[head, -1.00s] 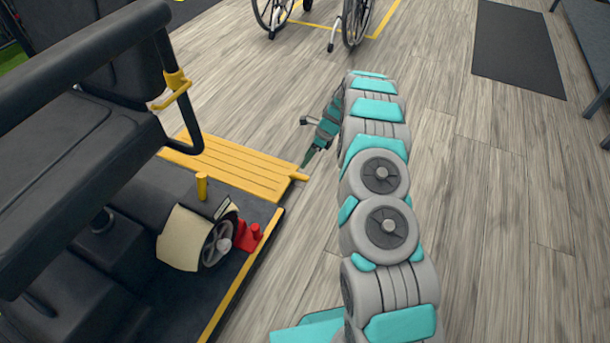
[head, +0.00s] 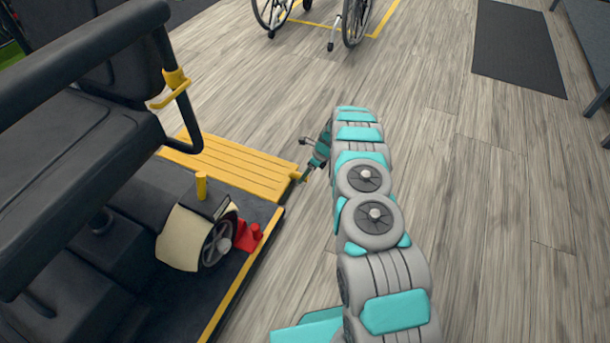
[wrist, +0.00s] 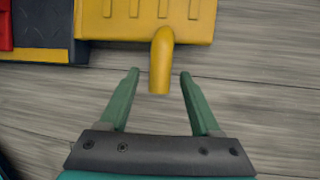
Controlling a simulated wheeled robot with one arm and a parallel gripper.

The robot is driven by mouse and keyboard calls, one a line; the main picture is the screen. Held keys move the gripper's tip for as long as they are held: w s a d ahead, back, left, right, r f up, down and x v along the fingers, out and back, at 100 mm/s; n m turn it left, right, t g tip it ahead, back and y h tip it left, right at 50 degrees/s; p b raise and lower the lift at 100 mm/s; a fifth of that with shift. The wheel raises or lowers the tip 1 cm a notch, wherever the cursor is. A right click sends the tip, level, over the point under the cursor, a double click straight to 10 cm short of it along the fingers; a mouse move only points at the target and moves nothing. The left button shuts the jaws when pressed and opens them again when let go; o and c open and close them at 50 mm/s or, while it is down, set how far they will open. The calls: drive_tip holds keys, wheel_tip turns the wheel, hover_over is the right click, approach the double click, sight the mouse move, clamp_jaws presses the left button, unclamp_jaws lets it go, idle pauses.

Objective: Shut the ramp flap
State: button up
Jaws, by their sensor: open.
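The ramp flap (head: 230,166) is a yellow ribbed panel lying folded out at the edge of the dark platform (head: 262,212). A short yellow handle peg (head: 298,173) sticks out from its right corner. In the wrist view the peg (wrist: 161,62) points toward my gripper (wrist: 155,80), its tip between the two green fingertips with a gap on each side. The flap's corner (wrist: 190,20) shows at the top of that view. In the head view my gripper (head: 301,182) is beside the peg, partly blurred by its small size. The fingers are open and hold nothing.
A scooter with a black seat (head: 70,140) and cream fender (head: 184,238) stands on the platform, its wheel against a red chock (head: 248,236). A wheelchair (head: 345,20) stands at the back. A dark mat (head: 518,45) lies at back right. The wooden floor right of my arm is clear.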

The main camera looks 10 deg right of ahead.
drive_tip(key=shift+a+f, duration=0.15)
drive_tip(key=shift+f, duration=0.25)
clamp_jaws()
idle(1.2)
